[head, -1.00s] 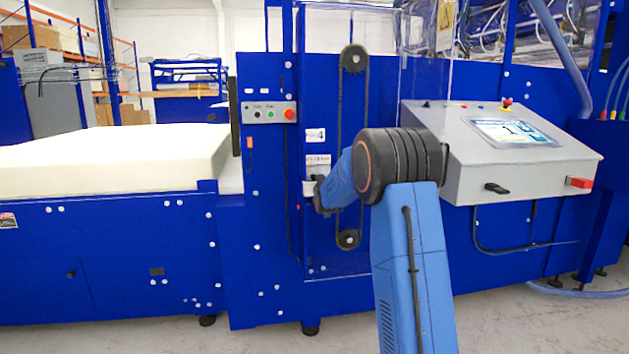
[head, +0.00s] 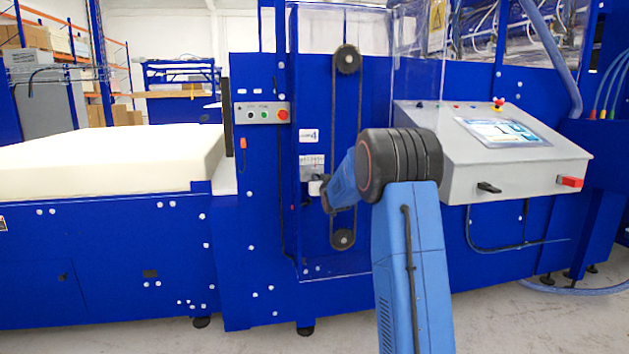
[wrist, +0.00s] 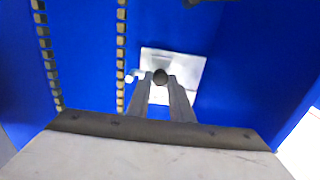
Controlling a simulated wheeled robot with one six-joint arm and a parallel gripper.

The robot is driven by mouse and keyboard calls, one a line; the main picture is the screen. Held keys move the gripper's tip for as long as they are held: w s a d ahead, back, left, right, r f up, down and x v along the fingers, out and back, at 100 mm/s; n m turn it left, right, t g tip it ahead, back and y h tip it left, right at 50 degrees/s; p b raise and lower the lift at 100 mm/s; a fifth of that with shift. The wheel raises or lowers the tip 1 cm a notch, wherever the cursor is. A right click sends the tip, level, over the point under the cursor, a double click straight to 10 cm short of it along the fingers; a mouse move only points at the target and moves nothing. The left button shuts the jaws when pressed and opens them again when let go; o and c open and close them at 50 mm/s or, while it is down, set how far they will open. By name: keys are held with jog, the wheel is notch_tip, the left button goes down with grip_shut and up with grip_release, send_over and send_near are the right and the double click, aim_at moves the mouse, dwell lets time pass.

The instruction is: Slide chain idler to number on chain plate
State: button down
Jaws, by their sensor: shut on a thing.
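My gripper (wrist: 161,85) is shut on a dark round knob (wrist: 160,76), which I take to be the chain idler's knob. The knob sits in front of a silver chain plate (wrist: 192,68) on the blue wall. A small pale piece (wrist: 131,77) reaches from the knob's side towards the nearer chain strand (wrist: 121,50). In the head view the chain plate (head: 311,164) is left of the chain loop, with a label (head: 311,136) reading 4 above it. A pale block (head: 316,187) shows at the plate's lower edge, by my gripper's end; my arm hides the jaws.
The chain runs between an upper sprocket (head: 347,58) and a lower sprocket (head: 342,239). A clear guard (head: 418,65) is beside it. A grey console with a screen (head: 502,132) stands at the right. A foam block (head: 110,160) lies at the left.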

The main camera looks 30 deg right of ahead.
jog(key=c, duration=1.6)
grip_release()
jog(key=shift+s, duration=0.1)
jog(key=v, duration=1.7)
jog(key=shift+s+r, duration=0.1)
jog(key=shift+s, duration=0.05)
